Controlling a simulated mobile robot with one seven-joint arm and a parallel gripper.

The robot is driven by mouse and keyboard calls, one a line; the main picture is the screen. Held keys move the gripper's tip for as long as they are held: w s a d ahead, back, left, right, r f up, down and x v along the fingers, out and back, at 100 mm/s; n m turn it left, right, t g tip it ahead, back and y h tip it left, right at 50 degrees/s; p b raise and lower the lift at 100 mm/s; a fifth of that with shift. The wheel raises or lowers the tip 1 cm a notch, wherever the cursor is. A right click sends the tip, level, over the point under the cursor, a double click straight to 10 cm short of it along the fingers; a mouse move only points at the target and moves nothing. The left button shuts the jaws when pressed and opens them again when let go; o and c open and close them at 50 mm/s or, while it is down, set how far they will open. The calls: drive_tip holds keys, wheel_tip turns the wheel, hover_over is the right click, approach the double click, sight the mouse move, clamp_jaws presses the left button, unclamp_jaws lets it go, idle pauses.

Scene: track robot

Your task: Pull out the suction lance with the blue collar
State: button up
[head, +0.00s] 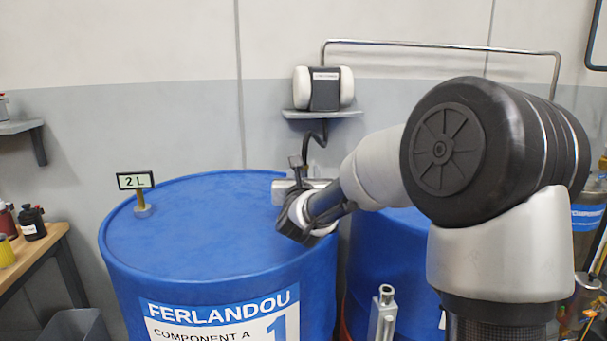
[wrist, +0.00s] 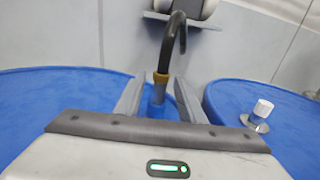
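In the wrist view a suction lance (wrist: 158,95) stands upright in the top of a blue drum (wrist: 60,82). It has an ochre-brown collar (wrist: 161,78) and a dark bent hose above. My gripper (wrist: 163,84) is open, one finger on each side of the lance, with small gaps visible. In the head view my gripper (head: 292,190) is at the right rim of the drum labelled Ferlandou Component A (head: 200,225). My wrist hides most of the lance there.
A second blue drum (head: 395,235) stands to the right; a white-capped fitting (wrist: 262,110) sits on it. A wall shelf (head: 322,113) holds a white-and-black device. A metal upright (head: 383,315) stands in front.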

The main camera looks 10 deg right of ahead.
drive_tip(key=shift+c, duration=0.4)
clamp_jaws()
drive_tip(key=shift+r, duration=0.45)
drive_tip(key=shift+r+p, duration=0.8)
drive_tip(key=shift+r, duration=1.65)
